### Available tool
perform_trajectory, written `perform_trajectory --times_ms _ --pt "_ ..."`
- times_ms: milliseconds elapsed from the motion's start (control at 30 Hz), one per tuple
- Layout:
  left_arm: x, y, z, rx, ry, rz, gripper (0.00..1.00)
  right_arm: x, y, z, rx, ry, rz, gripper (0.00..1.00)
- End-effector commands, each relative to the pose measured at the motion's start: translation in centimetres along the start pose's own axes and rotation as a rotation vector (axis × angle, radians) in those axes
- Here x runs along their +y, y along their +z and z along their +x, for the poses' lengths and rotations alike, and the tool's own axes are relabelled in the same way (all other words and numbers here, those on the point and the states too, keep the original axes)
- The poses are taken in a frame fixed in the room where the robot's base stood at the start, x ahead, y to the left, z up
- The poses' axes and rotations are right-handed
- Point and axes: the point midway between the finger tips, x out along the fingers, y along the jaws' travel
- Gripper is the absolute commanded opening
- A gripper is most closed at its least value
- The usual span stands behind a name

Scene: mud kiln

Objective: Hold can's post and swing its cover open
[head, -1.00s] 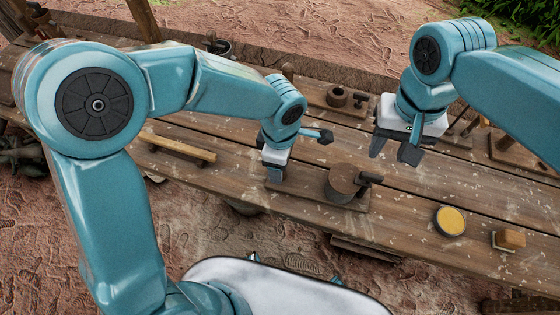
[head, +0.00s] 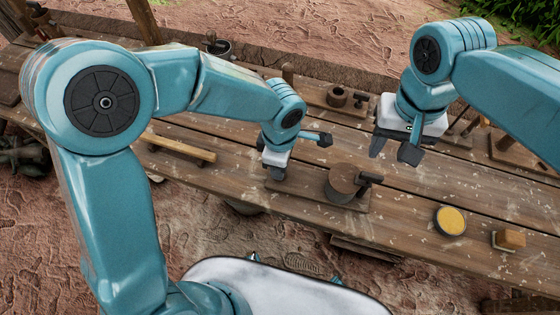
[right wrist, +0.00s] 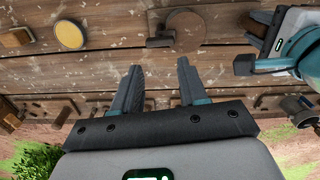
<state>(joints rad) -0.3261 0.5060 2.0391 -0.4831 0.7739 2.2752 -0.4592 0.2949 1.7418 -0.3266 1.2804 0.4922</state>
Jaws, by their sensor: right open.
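The can (head: 343,184) is a round brown pot with a flat brown lid and a dark handle or spout (head: 370,179) on its right side. It stands on a wooden board on the bench. In the right wrist view the can (right wrist: 186,30) is above the fingers. My left gripper (head: 276,174) points down over the left end of the board, left of the can and apart from it. It also shows in the right wrist view (right wrist: 258,28); whether it is around a post is unclear. My right gripper (head: 394,150) is open and empty, above and right of the can.
A yellow-filled round dish (head: 450,221) and a wooden block (head: 509,240) lie to the right. A wooden bar (head: 178,149) lies to the left. A small dark pot (head: 337,96) stands behind on another board. Bench planks in front of the can are clear.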

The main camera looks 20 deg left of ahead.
Motion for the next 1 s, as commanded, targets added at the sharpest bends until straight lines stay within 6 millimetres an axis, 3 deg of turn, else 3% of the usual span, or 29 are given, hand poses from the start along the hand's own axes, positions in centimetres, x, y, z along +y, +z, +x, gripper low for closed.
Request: perform_trajectory --times_ms 133,267,367,533,667,1000 --pt "0.0 0.0 0.0 0.000 0.001 0.000 0.00 0.0 0.0 0.0 0.000 0.000 0.000 0.43" --pt "0.0 0.0 -0.1 0.000 0.001 -0.001 0.00 0.0 -0.1 -0.9 0.003 -0.001 0.032 0.79" --pt "0.0 0.0 0.0 0.000 0.001 -0.001 0.00 0.0 -0.1 -2.3 0.002 -0.001 0.088 0.79" --pt "0.0 0.0 0.0 0.000 0.001 -0.001 0.00 0.0 0.0 -1.9 -0.001 0.001 0.089 0.79" --pt "0.0 0.0 0.0 -0.001 0.001 -0.001 0.00 0.0 0.0 -0.2 -0.005 0.002 0.089 0.79" --pt "0.0 0.0 -0.1 -0.001 0.001 -0.001 0.00 0.0 0.1 6.9 -0.005 0.001 0.088 0.79"
